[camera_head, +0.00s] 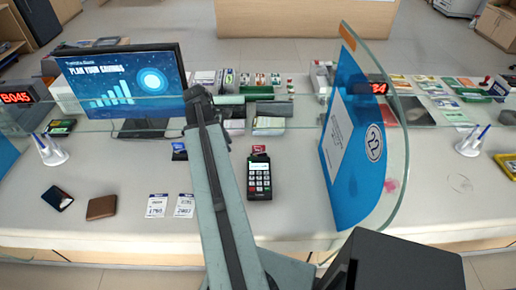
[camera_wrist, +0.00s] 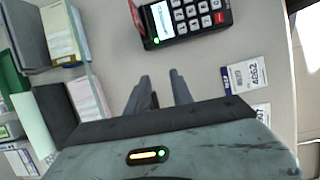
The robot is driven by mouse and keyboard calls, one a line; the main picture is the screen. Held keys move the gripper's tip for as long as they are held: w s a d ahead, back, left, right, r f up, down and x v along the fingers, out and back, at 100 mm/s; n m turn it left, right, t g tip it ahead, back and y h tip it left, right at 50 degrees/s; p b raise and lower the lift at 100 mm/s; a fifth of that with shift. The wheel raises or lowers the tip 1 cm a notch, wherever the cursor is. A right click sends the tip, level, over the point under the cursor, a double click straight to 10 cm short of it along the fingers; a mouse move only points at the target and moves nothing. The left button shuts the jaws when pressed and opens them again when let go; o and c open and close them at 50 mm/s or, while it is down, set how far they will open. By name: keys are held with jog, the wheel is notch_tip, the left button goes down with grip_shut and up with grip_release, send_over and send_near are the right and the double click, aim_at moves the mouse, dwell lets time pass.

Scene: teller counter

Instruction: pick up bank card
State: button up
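A black card terminal (camera_head: 259,179) stands on the counter right of my arm. A small red card (camera_head: 259,149) shows at its far end, and I take it for the bank card. In the wrist view the terminal (camera_wrist: 187,17) is at the top, with the red card (camera_wrist: 136,14) at its left end, partly cut off by the frame. My gripper (camera_wrist: 161,78) is open and empty, with a gap between its fingers. It is apart from the card and terminal. In the head view its fingers are hidden by my arm.
A monitor (camera_head: 125,85) stands at the left. A clear screen with a blue panel (camera_head: 352,135) stands at the right. Two number slips (camera_head: 157,206), a brown wallet (camera_head: 101,208) and a dark booklet (camera_head: 57,198) lie left. A small blue item (camera_head: 179,151) lies beside my arm.

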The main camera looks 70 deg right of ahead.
send_near(259, 149)
notch_tip(259, 149, down, 2)
jog(key=f+b, duration=0.1)
jog(key=s+f+b, duration=0.1)
jog(key=f, duration=0.1)
jog(key=shift+d+n+g, duration=0.2)
jog(key=shift+n+g, duration=0.1)
jog(key=shift+g, duration=0.1)
jog(key=b+x, duration=0.5)
jog(key=shift+d+f, duration=0.1)
jog(key=shift+d, duration=0.15)
grip_shut()
